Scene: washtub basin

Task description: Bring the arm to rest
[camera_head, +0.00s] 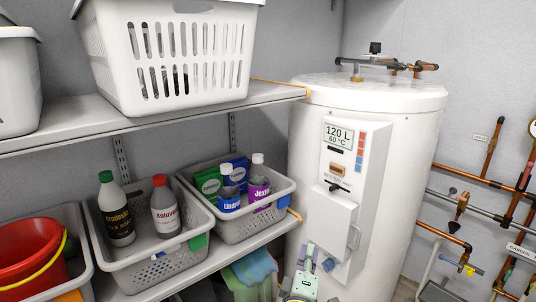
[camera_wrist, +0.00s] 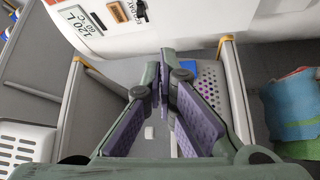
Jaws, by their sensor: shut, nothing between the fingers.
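My gripper (camera_wrist: 167,92) shows in the wrist view with its purple-padded fingers together and nothing between them. In the head view my gripper (camera_head: 308,252) is at the bottom edge, in front of the lower part of the white water heater (camera_head: 400,130), with green-grey parts of my arm below it. I cannot tell whether it touches the heater. In the wrist view the heater's white body (camera_wrist: 215,25) and its 120 L display (camera_wrist: 76,14) lie beyond the fingertips. Most of my arm is out of view.
A shelf (camera_head: 60,135) carries a large white basket (camera_head: 115,95). Below it, one basket (camera_head: 165,268) holds two bottles and another (camera_head: 260,231) holds several packages. A red bucket (camera_head: 30,255) stands left. Copper pipes (camera_head: 470,178) run right. Cloths (camera_wrist: 292,105) lie right in the wrist view.

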